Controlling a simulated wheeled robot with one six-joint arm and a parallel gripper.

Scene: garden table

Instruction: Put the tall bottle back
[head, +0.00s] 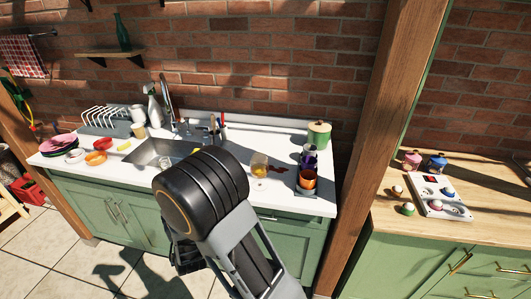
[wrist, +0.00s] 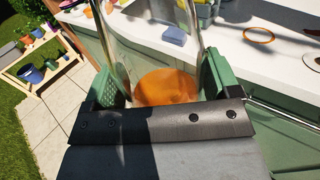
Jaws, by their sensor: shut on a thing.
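My gripper (wrist: 160,82) shows in the wrist view, its green pads shut on both sides of a clear glass vessel (wrist: 120,42) with amber contents low in it. The vessel runs up past the top edge of the view, so I cannot tell whether it is the tall bottle. It is held off the counter's front edge, above the floor. In the head view my arm hides the gripper and what it holds. A tall green bottle (head: 122,35) stands upright on the wall shelf (head: 108,53) at the upper left.
A blue sponge (wrist: 174,35) lies near the counter edge. A wooden post (head: 370,140) stands right.

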